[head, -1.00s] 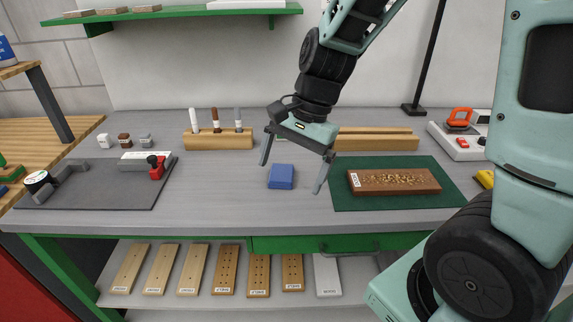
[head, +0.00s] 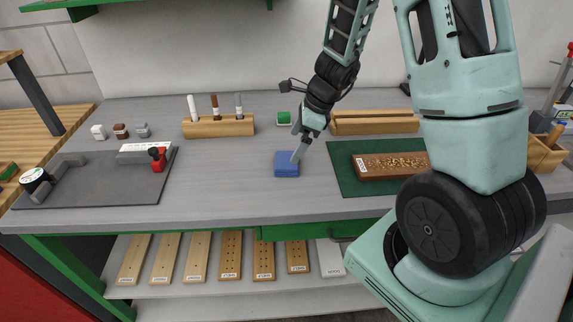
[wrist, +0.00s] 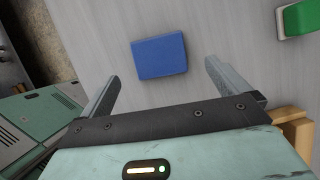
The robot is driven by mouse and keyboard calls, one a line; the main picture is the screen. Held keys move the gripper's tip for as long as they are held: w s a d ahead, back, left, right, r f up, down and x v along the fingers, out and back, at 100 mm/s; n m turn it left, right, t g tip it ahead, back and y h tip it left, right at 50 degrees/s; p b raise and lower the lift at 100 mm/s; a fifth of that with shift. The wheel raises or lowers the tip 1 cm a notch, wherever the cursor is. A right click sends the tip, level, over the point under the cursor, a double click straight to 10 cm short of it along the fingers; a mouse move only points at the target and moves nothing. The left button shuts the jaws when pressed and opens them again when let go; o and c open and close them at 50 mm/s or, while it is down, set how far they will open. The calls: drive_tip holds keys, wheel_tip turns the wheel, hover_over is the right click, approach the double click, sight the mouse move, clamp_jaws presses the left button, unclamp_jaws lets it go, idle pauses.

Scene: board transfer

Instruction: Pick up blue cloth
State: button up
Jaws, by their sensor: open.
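The blue cloth (head: 287,168) is a small folded block lying on the grey workbench, left of the green mat. In the wrist view the blue cloth (wrist: 159,56) lies flat ahead of the fingertips, roughly between their lines. My gripper (head: 297,146) is above the cloth, and one finger overlaps it in the head view. In the wrist view my gripper (wrist: 160,72) is open with nothing between its fingers. The exact height over the cloth is hard to tell.
A wooden board with brown bits (head: 392,166) lies on the green mat (head: 345,186) at right. A wooden marker holder (head: 218,127) stands behind left. A green-topped block (head: 284,118) sits behind the cloth. A dark mat (head: 95,188) with a red clamp is at left. Bench left of the cloth is clear.

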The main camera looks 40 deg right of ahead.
sight(287, 160)
drive_tip(key=shift+x, duration=2.9)
drive_tip(key=shift+s+a, duration=0.1)
drive_tip(key=shift+s, duration=0.1)
drive_tip(key=c, duration=0.9)
